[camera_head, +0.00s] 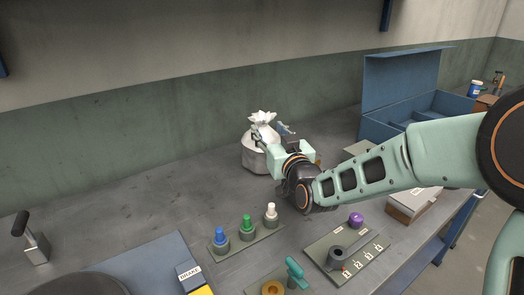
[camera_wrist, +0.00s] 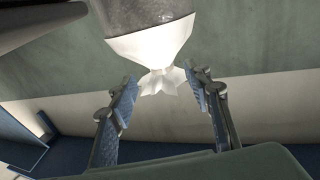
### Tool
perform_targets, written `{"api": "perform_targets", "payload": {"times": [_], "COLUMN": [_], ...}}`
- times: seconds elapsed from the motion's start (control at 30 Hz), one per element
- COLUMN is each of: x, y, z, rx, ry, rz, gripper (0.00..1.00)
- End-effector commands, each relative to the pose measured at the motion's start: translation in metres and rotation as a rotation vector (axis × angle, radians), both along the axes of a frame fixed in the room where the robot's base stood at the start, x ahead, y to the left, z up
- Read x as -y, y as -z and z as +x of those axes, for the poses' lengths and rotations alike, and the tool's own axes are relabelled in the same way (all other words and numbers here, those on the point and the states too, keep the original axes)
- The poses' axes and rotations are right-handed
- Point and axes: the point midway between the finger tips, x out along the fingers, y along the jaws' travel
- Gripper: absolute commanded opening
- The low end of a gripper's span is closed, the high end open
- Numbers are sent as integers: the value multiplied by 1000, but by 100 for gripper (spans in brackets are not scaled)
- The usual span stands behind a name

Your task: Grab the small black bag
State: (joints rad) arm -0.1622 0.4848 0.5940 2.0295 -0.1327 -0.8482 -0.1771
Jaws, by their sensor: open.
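I see no black bag in either view. A white bag (camera_head: 262,121) with a gathered, ruffled top stands at the back middle of the bench, with a grey lower part (camera_head: 254,158) that may be a pot around it. The bag's ruffled neck (camera_wrist: 160,80) also shows in the wrist view, hanging from the top of the picture. My gripper (camera_head: 272,137) is open beside the bag's upper part. In the wrist view its two fingers (camera_wrist: 164,98) are apart, one on each side of the ruffled top, with gaps to it.
An open blue toolbox (camera_head: 396,90) stands at the back right. Blue, green and white pegs (camera_head: 246,222) stand on a plate in front. A numbered plate (camera_head: 352,262) with a purple knob (camera_head: 356,219) lies below my arm.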

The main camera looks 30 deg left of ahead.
Motion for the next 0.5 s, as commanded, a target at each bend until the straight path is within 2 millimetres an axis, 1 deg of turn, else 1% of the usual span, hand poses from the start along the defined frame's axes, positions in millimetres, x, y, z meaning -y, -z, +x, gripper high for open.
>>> {"api": "perform_targets", "payload": {"times": [0.17, 0.3, 0.4, 0.5], "x": [-11, -26, -35, -39], "y": [1, 1, 1, 1], "z": [8, 21, 29, 34], "rx": [-1, -1, -1, -1], "ry": [-1, 0, 0, 1], "rz": [1, 1, 1, 0], "gripper": [45, 45, 45, 45]}}
